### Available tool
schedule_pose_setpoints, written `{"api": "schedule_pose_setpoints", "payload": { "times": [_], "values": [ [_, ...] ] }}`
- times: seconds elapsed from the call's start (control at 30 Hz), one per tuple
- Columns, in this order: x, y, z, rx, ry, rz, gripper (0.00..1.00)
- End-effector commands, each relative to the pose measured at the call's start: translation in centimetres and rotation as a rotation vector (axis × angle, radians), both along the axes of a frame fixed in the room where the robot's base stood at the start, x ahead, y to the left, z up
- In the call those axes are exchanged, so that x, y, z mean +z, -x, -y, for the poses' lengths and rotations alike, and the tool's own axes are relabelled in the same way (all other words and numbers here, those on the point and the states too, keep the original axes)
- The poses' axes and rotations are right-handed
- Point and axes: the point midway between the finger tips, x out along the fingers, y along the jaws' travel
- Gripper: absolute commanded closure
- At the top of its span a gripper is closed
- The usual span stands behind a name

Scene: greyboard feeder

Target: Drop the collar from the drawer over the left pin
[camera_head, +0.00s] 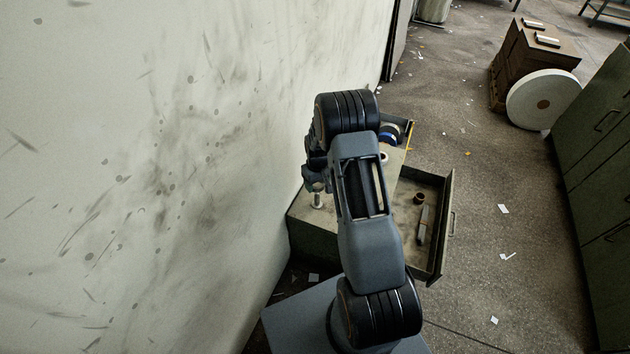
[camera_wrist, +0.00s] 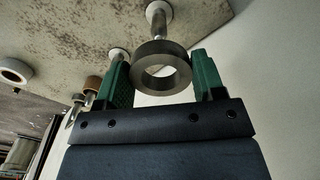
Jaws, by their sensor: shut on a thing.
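My gripper (camera_wrist: 160,78) has green fingers and is shut on a dark grey ring, the collar (camera_wrist: 161,66). In the wrist view a pale metal pin (camera_wrist: 159,26) with a round flange runs from the worktop toward the collar. A second pin flange (camera_wrist: 117,53) shows behind one finger. In the head view one pin (camera_head: 317,196) stands upright on the cabinet top; my arm hides the held collar. The open drawer (camera_head: 447,205) lies right of my arm.
The drawer holds a brown ring (camera_head: 419,197) and a long grey piece (camera_head: 424,225). A blue-and-white roll (camera_head: 391,133) sits at the back of the cabinet. A pale wall (camera_head: 200,150) stands close on the left. Open floor lies right of the drawer.

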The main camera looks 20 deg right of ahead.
Motion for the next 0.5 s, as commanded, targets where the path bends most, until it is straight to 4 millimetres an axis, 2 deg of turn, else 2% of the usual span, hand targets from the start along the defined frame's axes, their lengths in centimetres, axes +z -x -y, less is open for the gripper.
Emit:
{"api": "schedule_pose_setpoints", "payload": {
  "times": [0.5],
  "values": [
    [-3.8,0.0,0.0,0.0,0.0,0.001,0.69]
  ]
}}
